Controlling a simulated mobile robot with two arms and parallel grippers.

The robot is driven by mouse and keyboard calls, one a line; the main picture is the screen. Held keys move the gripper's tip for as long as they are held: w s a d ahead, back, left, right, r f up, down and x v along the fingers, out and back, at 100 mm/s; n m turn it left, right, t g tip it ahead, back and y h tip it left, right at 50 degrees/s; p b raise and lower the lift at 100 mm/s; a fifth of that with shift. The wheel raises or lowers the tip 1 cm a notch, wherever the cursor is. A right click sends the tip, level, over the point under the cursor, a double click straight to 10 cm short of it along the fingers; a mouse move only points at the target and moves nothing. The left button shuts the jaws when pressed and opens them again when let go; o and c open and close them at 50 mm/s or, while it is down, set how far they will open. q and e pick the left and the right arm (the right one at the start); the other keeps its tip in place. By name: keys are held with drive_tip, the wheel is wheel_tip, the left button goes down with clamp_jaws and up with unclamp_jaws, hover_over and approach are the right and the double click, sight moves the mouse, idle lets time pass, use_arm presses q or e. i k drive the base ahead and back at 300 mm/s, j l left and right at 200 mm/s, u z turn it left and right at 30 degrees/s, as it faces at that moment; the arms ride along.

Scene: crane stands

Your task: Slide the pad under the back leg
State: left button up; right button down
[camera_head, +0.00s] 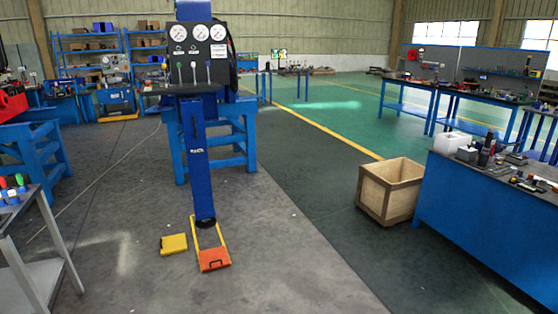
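A blue column (199,160) with a dark round foot (205,222) stands on the grey floor, under a black panel with white gauges (200,50). An orange pad with a dark handle (214,266) lies on the floor just in front of the foot, at the near end of a thin yellow frame (224,236). The frame's sides run back from the pad to beside the foot. A separate yellow block (173,244) lies to the left of the frame. I cannot tell whether the column's foot touches the floor or which leg is the back one. Neither of my grippers is in view.
An open wooden crate (391,190) stands on the right beside a blue workbench (480,222) with tools. A grey cart (40,250) is at the left edge. A blue stand (240,140) is behind the column. The floor in front of the pad is clear.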

sight(216, 258)
drive_tip(key=i+u, duration=0.3)
drive_tip(key=i, duration=0.95)
